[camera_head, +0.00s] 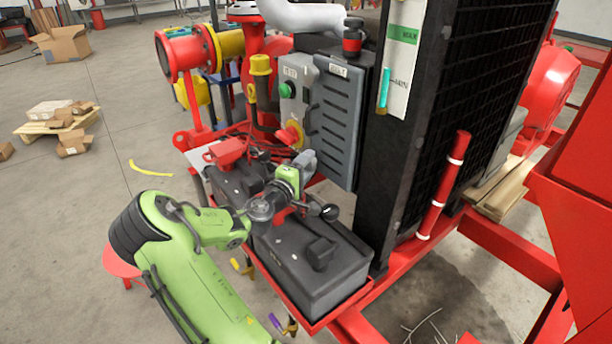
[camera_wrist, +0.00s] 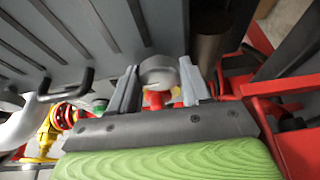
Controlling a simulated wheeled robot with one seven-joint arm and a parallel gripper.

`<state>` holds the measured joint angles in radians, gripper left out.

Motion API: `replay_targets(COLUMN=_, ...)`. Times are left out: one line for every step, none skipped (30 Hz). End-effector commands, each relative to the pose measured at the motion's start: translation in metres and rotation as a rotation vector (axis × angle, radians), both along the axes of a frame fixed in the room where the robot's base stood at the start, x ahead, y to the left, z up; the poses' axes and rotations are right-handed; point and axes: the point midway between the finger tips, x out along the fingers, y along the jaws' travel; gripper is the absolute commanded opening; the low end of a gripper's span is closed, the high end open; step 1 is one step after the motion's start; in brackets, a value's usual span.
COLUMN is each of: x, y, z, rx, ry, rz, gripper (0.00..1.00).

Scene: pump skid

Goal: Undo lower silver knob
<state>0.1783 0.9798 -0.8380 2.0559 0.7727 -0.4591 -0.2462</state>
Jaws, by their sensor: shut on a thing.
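The silver knob (camera_wrist: 158,72) shows in the wrist view as a round grey cap between my two fingers. My gripper (camera_wrist: 158,80) is shut on it, one finger on each side. In the head view my gripper (camera_head: 305,161) is at the lower edge of the grey louvred panel (camera_head: 335,125), above the black batteries. There the knob is hidden by my gripper and wrist. A red part (camera_wrist: 157,99) shows just below the knob in the wrist view.
A control box (camera_head: 296,95) with a green button and a red-yellow switch (camera_head: 290,135) is left of the panel. A black handle (camera_wrist: 66,86) sticks out near my left finger. Black batteries (camera_head: 310,265) lie below my wrist. A tall black radiator (camera_head: 420,130) stands to the right.

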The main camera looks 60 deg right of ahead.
Motion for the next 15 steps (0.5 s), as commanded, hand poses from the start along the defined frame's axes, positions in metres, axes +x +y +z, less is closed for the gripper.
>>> replay_targets(x=-0.0004, y=0.0003, z=-0.0038, rx=-0.002, ry=-0.011, rz=-0.002, gripper=0.17)
replay_targets(x=-0.0003, y=0.0003, z=-0.0037, rx=-0.004, ry=-0.017, rz=-0.002, gripper=0.17)
replay_targets(x=-0.0003, y=0.0003, z=-0.0034, rx=-0.008, ry=-0.024, rz=-0.002, gripper=0.17)
replay_targets(x=-0.0003, y=0.0003, z=-0.0032, rx=-0.009, ry=-0.028, rz=-0.002, gripper=0.17)
replay_targets(x=-0.0003, y=0.0003, z=-0.0031, rx=-0.011, ry=-0.032, rz=-0.002, gripper=0.17)
replay_targets(x=-0.0003, y=0.0003, z=-0.0028, rx=-0.013, ry=-0.036, rz=-0.002, gripper=0.17)
replay_targets(x=-0.0003, y=0.0003, z=-0.0026, rx=-0.014, ry=-0.038, rz=-0.002, gripper=0.17)
replay_targets(x=-0.0003, y=0.0003, z=-0.0025, rx=-0.014, ry=-0.04, rz=-0.002, gripper=0.17)
replay_targets(x=-0.0003, y=0.0003, z=-0.0023, rx=-0.015, ry=-0.041, rz=-0.002, gripper=0.17)
replay_targets(x=-0.0004, y=0.0003, z=-0.0021, rx=-0.015, ry=-0.042, rz=-0.002, gripper=0.17)
replay_targets(x=-0.0004, y=0.0003, z=-0.0021, rx=-0.015, ry=-0.042, rz=-0.002, gripper=0.17)
replay_targets(x=-0.0005, y=0.0003, z=-0.0019, rx=-0.015, ry=-0.042, rz=-0.002, gripper=0.17)
replay_targets(x=-0.0005, y=0.0003, z=-0.0019, rx=-0.015, ry=-0.042, rz=-0.002, gripper=0.17)
replay_targets(x=-0.0005, y=0.0003, z=-0.0019, rx=-0.015, ry=-0.042, rz=-0.002, gripper=0.17)
replay_targets(x=-0.0005, y=0.0003, z=-0.0019, rx=-0.014, ry=-0.042, rz=-0.002, gripper=0.17)
